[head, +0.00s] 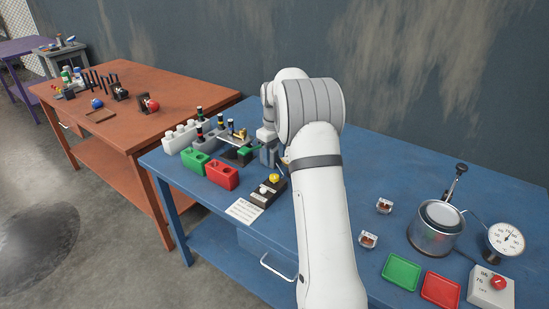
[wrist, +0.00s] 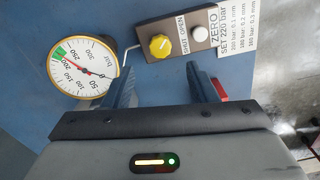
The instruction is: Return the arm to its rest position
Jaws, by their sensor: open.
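My white arm (head: 325,215) reaches over the blue workbench in the head view, bent at a large grey-banded joint. My gripper (wrist: 163,88) shows in the wrist view with its two fingers apart and nothing between them. Its fingers are over the blue bench top, below a black block with a yellow knob (wrist: 160,46) and a white button. In the head view the gripper (head: 268,153) is partly hidden by my arm, just behind that block (head: 268,192).
A pressure gauge (wrist: 83,67) stands close to the left finger. Green (head: 194,163) and red (head: 222,175) blocks sit left of the arm. A metal pot (head: 436,232), dial thermometer (head: 505,240) and green (head: 401,271) and red (head: 440,290) trays are at right.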

